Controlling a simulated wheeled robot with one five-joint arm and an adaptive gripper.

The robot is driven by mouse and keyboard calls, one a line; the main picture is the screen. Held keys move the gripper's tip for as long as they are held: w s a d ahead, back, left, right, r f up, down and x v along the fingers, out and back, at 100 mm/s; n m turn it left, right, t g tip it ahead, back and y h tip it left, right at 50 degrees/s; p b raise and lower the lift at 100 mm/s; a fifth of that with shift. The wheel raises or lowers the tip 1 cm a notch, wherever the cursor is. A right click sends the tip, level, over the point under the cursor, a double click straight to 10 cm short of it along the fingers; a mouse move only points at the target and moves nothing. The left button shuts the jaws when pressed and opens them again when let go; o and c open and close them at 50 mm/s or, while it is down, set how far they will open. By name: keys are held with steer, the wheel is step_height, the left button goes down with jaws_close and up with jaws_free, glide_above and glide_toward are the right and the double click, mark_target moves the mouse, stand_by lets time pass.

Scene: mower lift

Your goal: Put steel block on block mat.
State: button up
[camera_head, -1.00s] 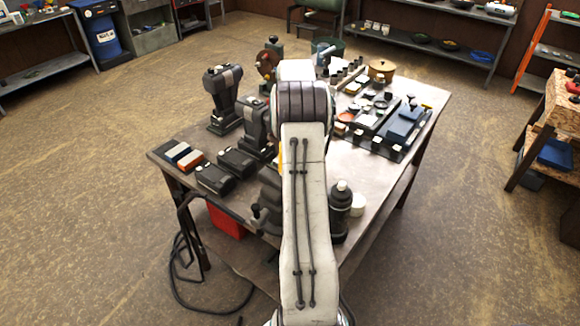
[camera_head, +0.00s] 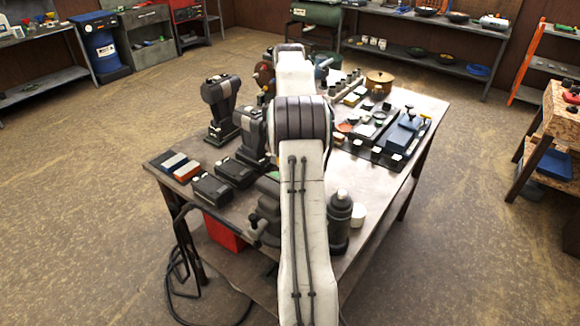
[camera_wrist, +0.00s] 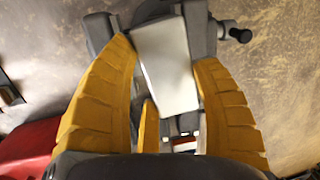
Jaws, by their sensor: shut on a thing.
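In the wrist view, a pale grey, flat-faced block (camera_wrist: 166,65), which looks like the steel block, sits between the yellow fingers of my gripper (camera_wrist: 165,75). The gripper is shut on it. A grey vise with a dark-ended handle (camera_wrist: 236,34) shows behind the block; I cannot tell the gap between them. In the head view my arm hides the gripper and the block. The vise (camera_head: 267,205) stands at the table's near edge, partly behind my arm. I cannot pick out the block mat for certain.
Cordless drills (camera_head: 221,105) and battery packs (camera_head: 211,188) stand on the table's left part. A dark bottle (camera_head: 340,222) and a white cup (camera_head: 358,215) are right of my arm. A dark tray with parts (camera_head: 378,150) lies at the right. A red box (camera_head: 226,228) is below.

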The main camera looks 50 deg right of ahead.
steer(key=shift+r, duration=2.05)
